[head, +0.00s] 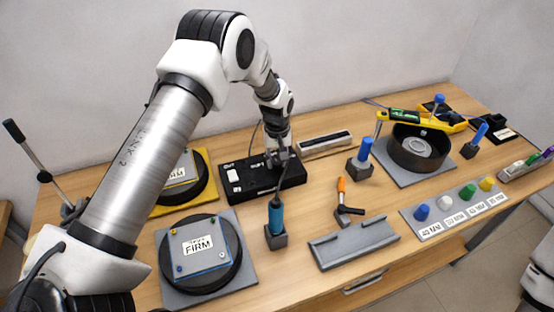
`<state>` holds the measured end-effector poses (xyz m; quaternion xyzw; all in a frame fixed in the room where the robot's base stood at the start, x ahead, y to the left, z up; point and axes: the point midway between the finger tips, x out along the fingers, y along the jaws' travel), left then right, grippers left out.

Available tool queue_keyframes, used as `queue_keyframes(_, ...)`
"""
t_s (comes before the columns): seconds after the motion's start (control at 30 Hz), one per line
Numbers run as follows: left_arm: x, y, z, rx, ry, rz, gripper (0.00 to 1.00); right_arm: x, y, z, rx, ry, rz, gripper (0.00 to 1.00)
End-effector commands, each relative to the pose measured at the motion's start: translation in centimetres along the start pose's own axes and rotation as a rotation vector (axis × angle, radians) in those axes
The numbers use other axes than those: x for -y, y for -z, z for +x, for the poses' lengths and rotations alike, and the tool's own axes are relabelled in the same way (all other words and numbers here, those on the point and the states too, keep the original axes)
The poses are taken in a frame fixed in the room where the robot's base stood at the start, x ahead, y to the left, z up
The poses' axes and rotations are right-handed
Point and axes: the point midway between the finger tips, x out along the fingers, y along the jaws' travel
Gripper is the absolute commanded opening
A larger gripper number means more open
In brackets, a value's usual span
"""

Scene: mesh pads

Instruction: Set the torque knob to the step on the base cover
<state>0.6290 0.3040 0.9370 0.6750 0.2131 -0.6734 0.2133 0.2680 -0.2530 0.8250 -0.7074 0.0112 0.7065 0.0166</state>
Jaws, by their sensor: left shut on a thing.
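My left gripper (278,160) points down at the top of a black control box (240,185) in the middle of the table. It is shut on the torque knob, which the fingers almost wholly hide, so its setting cannot be read. Labels, one at the left and one beside the gripper, show on the box but are too small to read surely. In front lies a round black base with a clear cover (201,248) marked FIRM, on a grey mat (245,285). My right gripper is out of view.
A similar unit on a yellow mat (212,162) is partly behind my left arm. A blue screwdriver (276,217) stands in a holder right in front of the box. A grey cradle (352,244), an orange-handled tool (342,190) and a black drum (419,152) lie further right.

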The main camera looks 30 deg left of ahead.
Motion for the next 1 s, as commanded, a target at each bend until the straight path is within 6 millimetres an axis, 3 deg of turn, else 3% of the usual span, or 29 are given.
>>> queue_keyframes(0.4,0.2,-0.3,0.4,0.01,0.006,-0.007,0.0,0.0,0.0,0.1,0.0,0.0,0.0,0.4)
queue_keyframes(0.43,0.2,-0.3,0.4,0.01,0.006,-0.007,0.39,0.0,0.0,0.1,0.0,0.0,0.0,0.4)
queue_keyframes(0.5,0.2,-0.3,0.4,0.009,0.005,-0.007,0.57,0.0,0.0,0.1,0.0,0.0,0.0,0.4)
queue_keyframes(0.83,0.0,-0.1,-0.2,0.003,0.001,-0.006,0.57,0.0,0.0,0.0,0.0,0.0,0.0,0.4)
queue_keyframes(1.0,0.0,0.0,-3.0,0.0,0.0,-0.006,0.57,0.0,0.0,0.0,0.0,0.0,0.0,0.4)
